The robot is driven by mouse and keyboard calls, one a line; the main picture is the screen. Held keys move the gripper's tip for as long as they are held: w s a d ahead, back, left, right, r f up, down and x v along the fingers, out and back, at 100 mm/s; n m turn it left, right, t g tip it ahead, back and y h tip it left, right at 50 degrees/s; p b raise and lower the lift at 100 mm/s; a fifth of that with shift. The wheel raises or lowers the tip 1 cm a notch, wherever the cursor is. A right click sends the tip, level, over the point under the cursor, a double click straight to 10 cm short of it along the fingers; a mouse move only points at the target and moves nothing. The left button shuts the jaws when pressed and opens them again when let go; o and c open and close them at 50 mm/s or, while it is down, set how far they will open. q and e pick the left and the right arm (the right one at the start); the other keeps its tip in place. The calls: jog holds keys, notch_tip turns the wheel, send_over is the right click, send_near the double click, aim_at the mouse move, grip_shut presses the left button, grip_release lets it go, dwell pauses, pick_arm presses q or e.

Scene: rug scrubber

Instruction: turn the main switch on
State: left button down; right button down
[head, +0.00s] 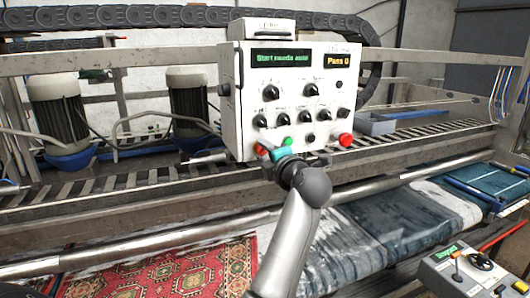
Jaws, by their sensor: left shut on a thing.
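A white control box (290,75) faces me, with black knobs in rows, a green button (287,141) and a red button (346,140). No readable label shows which control is the main switch. My left gripper (267,151) is at the box's lower left edge, its fingers partly hidden by its own wrist. It is shut on what looks like a small red control (261,149), mostly covered by the fingers. A black knob (223,90) sticks out from the box's left side, apart from the gripper. My right gripper is not in view.
The box's green-lettered display (281,58) and an orange "Pass 0" display (342,61) are lit. A metal machine frame (130,200) runs behind and below. Motors (58,108) stand left. A second control panel (465,270) is at lower right. A red patterned rug (180,270) lies below.

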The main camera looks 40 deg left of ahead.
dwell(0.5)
pick_arm(q)
jog(key=shift+c, duration=2.4)
grip_release()
